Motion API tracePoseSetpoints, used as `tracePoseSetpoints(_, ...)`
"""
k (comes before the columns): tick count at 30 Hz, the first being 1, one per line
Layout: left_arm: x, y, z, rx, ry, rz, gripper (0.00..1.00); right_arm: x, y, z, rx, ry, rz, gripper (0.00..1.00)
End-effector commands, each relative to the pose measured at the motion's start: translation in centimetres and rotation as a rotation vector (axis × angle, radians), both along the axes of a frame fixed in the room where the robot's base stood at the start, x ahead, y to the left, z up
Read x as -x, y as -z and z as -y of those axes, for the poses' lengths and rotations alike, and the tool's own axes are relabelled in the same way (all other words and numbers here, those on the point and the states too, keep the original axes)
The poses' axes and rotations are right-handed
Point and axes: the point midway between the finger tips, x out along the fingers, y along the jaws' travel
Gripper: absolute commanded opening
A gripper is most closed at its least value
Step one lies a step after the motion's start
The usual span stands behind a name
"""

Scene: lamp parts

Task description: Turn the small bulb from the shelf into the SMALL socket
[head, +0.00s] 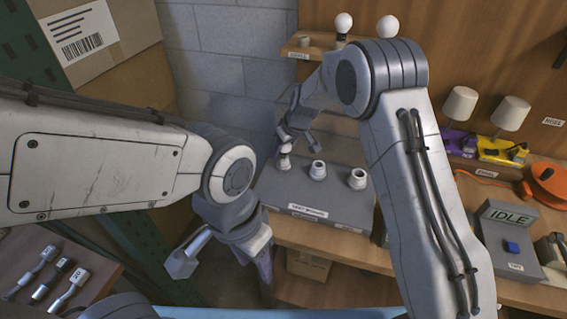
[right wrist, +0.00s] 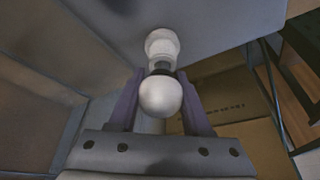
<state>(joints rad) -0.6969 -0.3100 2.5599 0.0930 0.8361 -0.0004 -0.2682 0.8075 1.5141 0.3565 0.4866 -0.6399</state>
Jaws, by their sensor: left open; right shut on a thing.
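My right gripper (head: 297,134) reaches down over the leftmost socket (head: 284,162) on the grey socket board (head: 330,204). It is shut on a white round bulb (right wrist: 161,97), seen between its purple fingers in the right wrist view. The bulb's dark base points at a pale socket (right wrist: 162,42) and lines up with it; I cannot tell if it has entered. A middle socket (head: 318,170) and a right socket (head: 358,179) stand open and empty. My left gripper (head: 222,268) is open and empty, left of and below the board.
The shelf (head: 325,53) at the back holds two round bulbs (head: 343,22) (head: 387,26) and an empty holder (head: 304,41). Right are two lamps (head: 460,104) (head: 510,113), an orange reel (head: 545,183) and a box reading IDLE (head: 511,213). Cartons stand at left.

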Motion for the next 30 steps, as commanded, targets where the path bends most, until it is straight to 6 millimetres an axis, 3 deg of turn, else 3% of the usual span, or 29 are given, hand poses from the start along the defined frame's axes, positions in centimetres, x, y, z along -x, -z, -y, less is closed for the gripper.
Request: tracePoseSetpoints(30, 0.0, -4.8, 0.0, 0.0, 0.0, 0.0, 0.5, 0.0, -0.2, 0.2, 0.003, 0.221, -0.001, 0.09)
